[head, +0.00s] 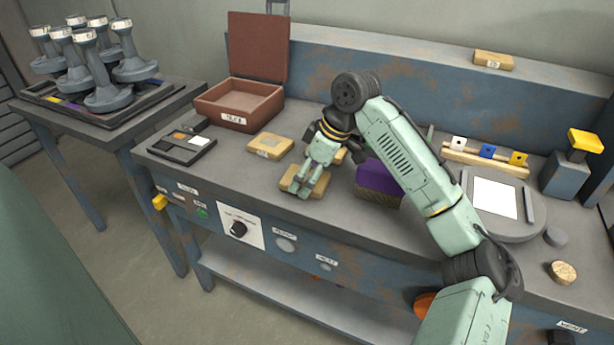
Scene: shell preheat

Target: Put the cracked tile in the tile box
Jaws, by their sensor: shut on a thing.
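My gripper (303,188) points down over the front of the bench, shut on a tan tile (320,188) that shows around its fingertips. I cannot tell whether this tile is lifted or still touches the bench, and no crack can be made out. The brown tile box (238,122) stands to the left and behind my gripper, its lid (259,47) open. Its inside looks empty as far as I see. Another tan tile (270,146) with a small label lies between box and gripper. A further tan piece (340,156) is partly hidden behind my gripper.
A purple-topped block (379,178) stands just right of my gripper, partly behind my arm. A dark tray (182,148) lies left on the bench. Another tan tile (494,60) lies on the back ledge. A rack with coloured tags (487,155) stands at the right.

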